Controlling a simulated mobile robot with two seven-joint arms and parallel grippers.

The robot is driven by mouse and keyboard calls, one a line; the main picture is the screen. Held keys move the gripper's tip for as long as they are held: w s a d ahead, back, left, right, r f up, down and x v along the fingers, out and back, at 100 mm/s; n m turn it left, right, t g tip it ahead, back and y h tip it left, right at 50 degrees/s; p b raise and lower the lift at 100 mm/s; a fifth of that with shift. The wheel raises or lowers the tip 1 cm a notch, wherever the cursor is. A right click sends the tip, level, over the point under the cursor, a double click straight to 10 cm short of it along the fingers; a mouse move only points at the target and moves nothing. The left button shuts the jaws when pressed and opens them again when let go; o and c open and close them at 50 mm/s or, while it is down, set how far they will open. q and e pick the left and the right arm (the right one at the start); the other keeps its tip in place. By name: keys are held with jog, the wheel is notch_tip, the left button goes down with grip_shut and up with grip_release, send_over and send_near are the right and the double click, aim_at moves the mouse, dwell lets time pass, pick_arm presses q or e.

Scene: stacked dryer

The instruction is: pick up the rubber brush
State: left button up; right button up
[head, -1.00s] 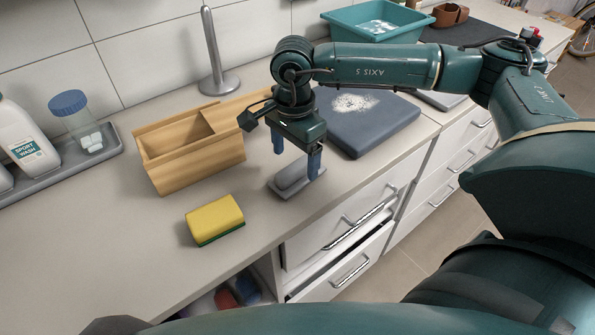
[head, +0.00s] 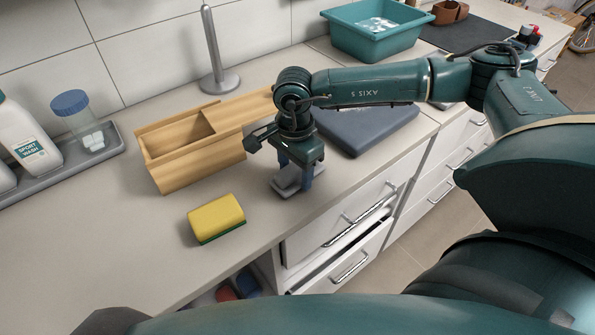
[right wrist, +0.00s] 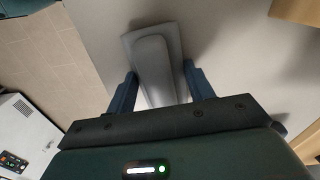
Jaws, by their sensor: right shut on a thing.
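The rubber brush (head: 287,181) is a grey block with a raised grip on the counter, near its front edge. It also shows in the right wrist view (right wrist: 153,62), lying between the two blue fingers. My right gripper (head: 294,178) points down over the brush and is shut on it, with a finger on each side. The fingers also show in the right wrist view (right wrist: 160,85). In the head view the gripper hides part of the brush. The brush appears to be at counter level; I cannot tell whether it touches the surface. My left gripper is not in view.
A yellow-green sponge (head: 216,217) and an open wooden box (head: 190,165) lie left of the gripper. A dark blue-grey pad (head: 368,131) is to the right. A paper towel stand (head: 218,80) and a teal basin (head: 372,45) stand behind. A drawer (head: 345,245) below is slightly open.

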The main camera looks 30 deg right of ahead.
jog(key=c, duration=0.4)
jog(key=shift+o, duration=0.2)
notch_tip(320, 180, up, 10)
jog(key=shift+r+b, duration=0.1)
jog(key=shift+b, duration=0.6)
